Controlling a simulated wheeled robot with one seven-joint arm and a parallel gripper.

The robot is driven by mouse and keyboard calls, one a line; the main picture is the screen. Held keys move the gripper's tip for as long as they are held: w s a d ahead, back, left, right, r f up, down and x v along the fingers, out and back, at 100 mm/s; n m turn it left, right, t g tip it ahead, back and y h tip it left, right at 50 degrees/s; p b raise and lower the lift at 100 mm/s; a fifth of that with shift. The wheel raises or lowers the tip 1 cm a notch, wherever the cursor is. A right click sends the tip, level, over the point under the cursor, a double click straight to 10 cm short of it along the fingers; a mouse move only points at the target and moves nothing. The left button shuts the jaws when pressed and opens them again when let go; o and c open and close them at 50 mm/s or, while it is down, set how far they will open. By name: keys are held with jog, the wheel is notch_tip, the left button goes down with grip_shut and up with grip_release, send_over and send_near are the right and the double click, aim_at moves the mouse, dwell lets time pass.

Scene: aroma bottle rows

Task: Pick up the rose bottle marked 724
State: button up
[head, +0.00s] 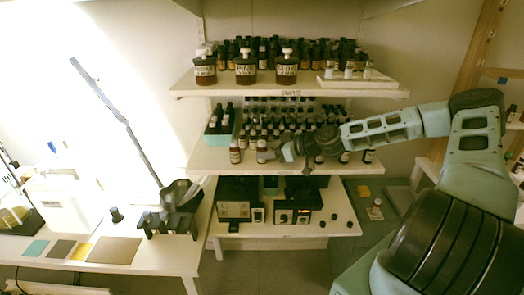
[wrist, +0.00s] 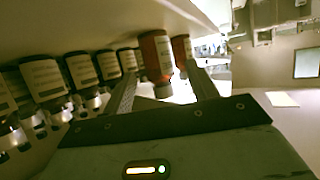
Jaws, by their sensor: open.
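Several bottles with pale labels stand on the middle shelf. No marking 724 can be read, so I cannot tell which is the rose bottle. In the head view, a brown bottle (head: 235,152) and a paler one (head: 262,152) stand at the shelf's front edge. Contact cannot be told.
In the wrist view, a row of dark labelled bottles (wrist: 80,70) runs left of the fingers. In the head view, small bottles crowd the middle shelf (head: 215,168) behind my gripper. The upper shelf (head: 300,88) holds large labelled jars (head: 245,68). Devices (head: 295,215) sit below.

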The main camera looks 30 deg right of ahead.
aim_at(265, 149)
jog(key=p+x, duration=0.3)
jog(key=x, duration=0.1)
jog(key=shift+w+r, duration=0.1)
jog(key=shift+w, duration=0.05)
jog(key=shift+w+a+f, duration=0.15)
jog(key=shift+w+f, duration=0.05)
jog(key=shift+f, duration=0.05)
jog(key=c, duration=1.1)
jog(key=shift+r, duration=0.15)
